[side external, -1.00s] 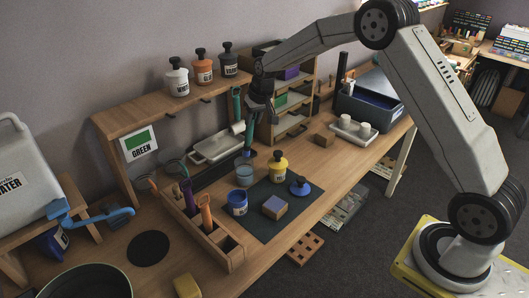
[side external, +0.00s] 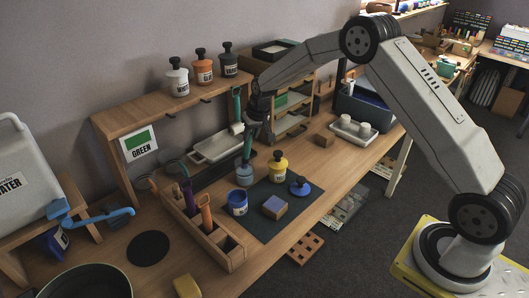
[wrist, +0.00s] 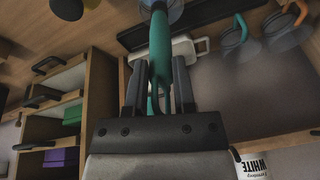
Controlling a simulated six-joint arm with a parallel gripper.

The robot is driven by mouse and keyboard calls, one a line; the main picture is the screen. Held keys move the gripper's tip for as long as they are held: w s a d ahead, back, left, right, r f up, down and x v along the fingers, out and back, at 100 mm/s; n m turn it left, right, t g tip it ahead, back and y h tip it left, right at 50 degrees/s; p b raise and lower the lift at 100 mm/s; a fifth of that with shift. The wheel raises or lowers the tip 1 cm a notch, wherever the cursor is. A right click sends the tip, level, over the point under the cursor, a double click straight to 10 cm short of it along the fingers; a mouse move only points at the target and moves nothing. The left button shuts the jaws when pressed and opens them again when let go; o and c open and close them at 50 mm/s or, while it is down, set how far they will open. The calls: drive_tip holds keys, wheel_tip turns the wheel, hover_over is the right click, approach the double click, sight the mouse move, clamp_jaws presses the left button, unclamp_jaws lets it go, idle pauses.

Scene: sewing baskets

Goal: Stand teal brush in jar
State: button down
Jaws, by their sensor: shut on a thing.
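My gripper (side external: 254,137) is shut on the teal brush (side external: 248,152) and holds it near upright above the bench, its lower end pointing down. The clear bluish jar (side external: 244,175) stands on the bench directly below. The brush's lower end appears to be inside the jar's mouth, though how deep it reaches is hard to tell. In the wrist view the teal handle (wrist: 160,42) runs between the two dark fingers (wrist: 158,72), and part of the jar (wrist: 174,8) shows at the top edge, partly behind the brush.
A yellow bottle (side external: 278,166) and a blue paint pot (side external: 238,202) stand close to the jar. A wooden caddy (side external: 215,245) holds tools in front. A teal-handled roller (side external: 237,107) hangs from the shelf behind. A blue-grey block (side external: 274,207) lies on the dark mat (side external: 262,230).

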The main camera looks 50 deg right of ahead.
drive_tip(key=shift+x, duration=0.85)
drive_tip(key=shift+s+f, duration=0.1)
drive_tip(key=shift+c, duration=1.8)
unclamp_jaws()
drive_tip(key=v, duration=0.7)
drive_tip(key=shift+s+r, duration=0.2)
drive_tip(key=shift+r, duration=0.15)
drive_tip(key=shift+a, duration=0.1)
